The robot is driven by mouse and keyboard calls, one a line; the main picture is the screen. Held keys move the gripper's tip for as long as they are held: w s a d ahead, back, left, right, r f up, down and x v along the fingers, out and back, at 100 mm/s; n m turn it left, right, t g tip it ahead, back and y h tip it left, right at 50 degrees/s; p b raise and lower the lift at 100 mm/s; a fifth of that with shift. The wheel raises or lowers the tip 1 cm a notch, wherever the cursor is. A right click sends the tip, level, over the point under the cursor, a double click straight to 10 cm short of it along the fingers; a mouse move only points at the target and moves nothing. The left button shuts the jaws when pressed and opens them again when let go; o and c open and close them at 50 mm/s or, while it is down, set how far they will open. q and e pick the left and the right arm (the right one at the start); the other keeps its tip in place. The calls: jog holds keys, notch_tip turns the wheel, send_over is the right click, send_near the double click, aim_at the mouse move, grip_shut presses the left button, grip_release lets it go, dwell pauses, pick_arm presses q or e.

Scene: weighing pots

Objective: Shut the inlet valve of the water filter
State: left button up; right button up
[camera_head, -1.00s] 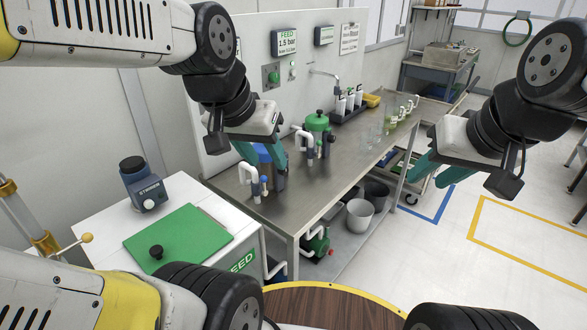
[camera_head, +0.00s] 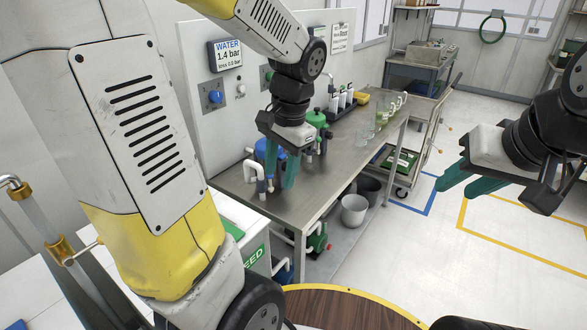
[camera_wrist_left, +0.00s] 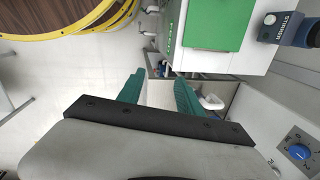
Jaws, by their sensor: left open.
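The water filter (camera_head: 262,148) is a blue housing at the near left of the steel bench in the head view, partly hidden behind my left gripper. White piping (camera_head: 252,172) stands at its left. Its inlet valve cannot be made out clearly. My left gripper (camera_head: 281,178) is open, pointing down in front of the blue housing; I cannot tell if it touches anything. In the left wrist view the left gripper (camera_wrist_left: 158,90) shows its teal fingers apart, with nothing held between them. My right gripper (camera_head: 466,185) is open and empty over the floor at right.
A green filter (camera_head: 317,119) stands further along the bench (camera_head: 330,160). The wall panel carries a WATER display (camera_head: 228,52) reading 1.4 bar and a blue knob (camera_head: 215,96). Grey buckets (camera_head: 354,210) stand below. A white cabinet (camera_head: 245,226) is at the near left.

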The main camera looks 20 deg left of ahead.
pick_arm(q)
jog(key=w+a+f+m+g+y, duration=0.3)
jog(key=w+f+m+y, duration=0.3)
jog(key=w+f+y, duration=0.25)
jog(key=m+t+y, duration=0.5)
jog(key=m+y, duration=0.3)
send_near(270, 182)
notch_tip(270, 182, up, 2)
jog(key=w+a, duration=0.1)
jog(key=a, duration=0.6)
jog(key=shift+w+a+r, duration=0.25)
jog(key=shift+a, duration=0.05)
jog(key=shift+h, duration=0.25)
grip_shut()
